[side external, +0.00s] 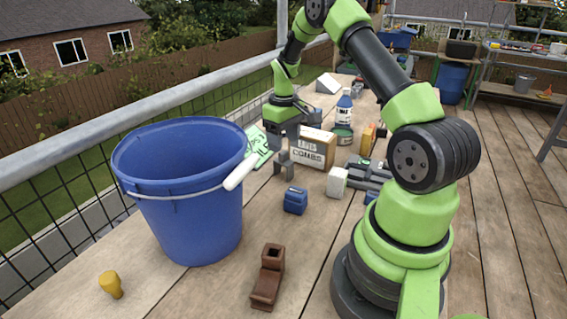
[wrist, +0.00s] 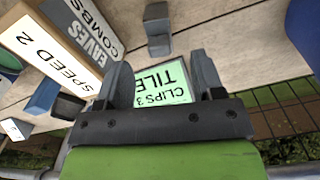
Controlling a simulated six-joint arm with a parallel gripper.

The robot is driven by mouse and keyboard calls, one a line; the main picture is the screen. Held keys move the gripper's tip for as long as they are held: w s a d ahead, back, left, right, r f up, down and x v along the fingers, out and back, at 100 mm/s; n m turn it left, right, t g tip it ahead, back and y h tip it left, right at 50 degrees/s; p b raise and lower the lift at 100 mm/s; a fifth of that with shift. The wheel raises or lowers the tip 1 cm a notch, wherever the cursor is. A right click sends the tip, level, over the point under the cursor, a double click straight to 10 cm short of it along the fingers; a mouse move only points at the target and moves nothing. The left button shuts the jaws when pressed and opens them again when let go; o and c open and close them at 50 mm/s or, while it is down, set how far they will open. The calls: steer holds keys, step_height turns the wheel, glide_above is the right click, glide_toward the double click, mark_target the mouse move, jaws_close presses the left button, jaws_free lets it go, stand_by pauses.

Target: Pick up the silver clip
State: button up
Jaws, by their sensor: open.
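A small grey bracket-like piece (side external: 283,161), which looks like the silver clip, stands on the planks in front of the eaves combs box. In the wrist view a grey piece (wrist: 157,30) shows beyond my fingertips, apart from them. My gripper (side external: 281,133) is open and empty, low over the bench behind the bracket. In the wrist view its two fingers (wrist: 162,78) stand either side of a green and white card (wrist: 166,88) lettered "TILE CLIPS 3". The card (side external: 259,147) lies flat between the bucket and the box, partly hidden by my gripper.
The eaves combs box (side external: 313,149) stands close to my gripper; it also shows in the wrist view (wrist: 62,38). A large blue bucket (side external: 185,200) stands at left with its white handle reaching out. A blue block (side external: 296,200) and a brown piece (side external: 268,277) lie nearer. A railing runs behind.

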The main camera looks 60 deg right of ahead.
mark_target(284, 152)
step_height(284, 152, down, 5)
steer(key=shift+w+d+f, duration=0.1)
steer(key=c, duration=1)
